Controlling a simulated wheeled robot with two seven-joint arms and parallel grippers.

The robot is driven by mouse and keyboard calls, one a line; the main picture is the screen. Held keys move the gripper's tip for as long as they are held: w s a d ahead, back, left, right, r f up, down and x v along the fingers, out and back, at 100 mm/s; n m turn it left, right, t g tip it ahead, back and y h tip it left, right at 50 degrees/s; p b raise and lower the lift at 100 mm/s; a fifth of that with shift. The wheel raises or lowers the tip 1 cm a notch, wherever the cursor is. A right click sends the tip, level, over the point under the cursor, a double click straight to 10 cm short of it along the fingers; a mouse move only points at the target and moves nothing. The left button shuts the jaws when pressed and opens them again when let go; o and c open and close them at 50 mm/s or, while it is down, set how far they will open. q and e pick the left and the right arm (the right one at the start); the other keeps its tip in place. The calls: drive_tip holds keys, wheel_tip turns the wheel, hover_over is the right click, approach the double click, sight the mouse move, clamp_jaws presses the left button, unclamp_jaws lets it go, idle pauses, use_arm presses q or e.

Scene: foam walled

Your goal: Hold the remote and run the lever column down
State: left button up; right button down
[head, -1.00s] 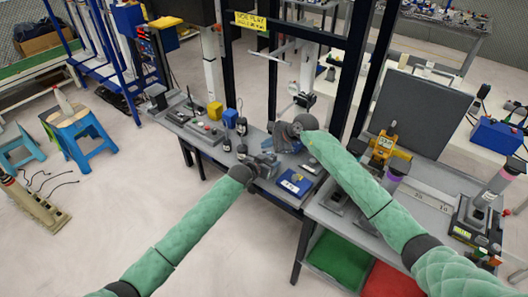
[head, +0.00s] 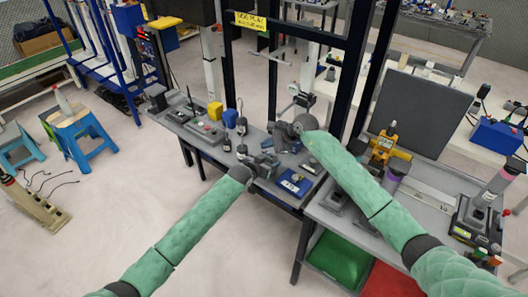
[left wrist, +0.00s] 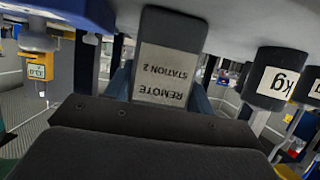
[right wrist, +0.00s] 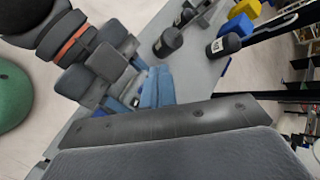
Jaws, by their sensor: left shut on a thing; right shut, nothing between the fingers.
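In the left wrist view a dark remote (left wrist: 168,60) with a pale label, upside down, reading "REMOTE STATION 2" stands between the blue fingers of my left gripper (left wrist: 160,95), which is shut on it. In the head view my left gripper (head: 264,164) is over the bench's front edge; the remote is too small to make out there. My right gripper (head: 284,138) is just behind and right of it, above the bench. In the right wrist view its blue fingers (right wrist: 157,86) are together and empty, close to my left gripper (right wrist: 105,70). I cannot tell for certain which upright is the lever column.
The grey bench (head: 208,150) holds dark weights (head: 241,125), a yellow block (head: 215,111) and a blue scale (head: 294,183). A dark frame with a yellow sign (head: 250,21) rises behind. A pale column (head: 307,70) stands inside it. Green and red bins (head: 338,258) sit under the right table.

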drive_tip(key=shift+f, duration=0.1)
idle(0.3)
drive_tip(key=shift+f, duration=0.3)
drive_tip(key=shift+f, duration=0.3)
idle(3.2)
drive_tip(key=shift+r, duration=0.1)
idle(1.8)
drive_tip(key=shift+r, duration=0.6)
drive_tip(key=shift+r, duration=2.55)
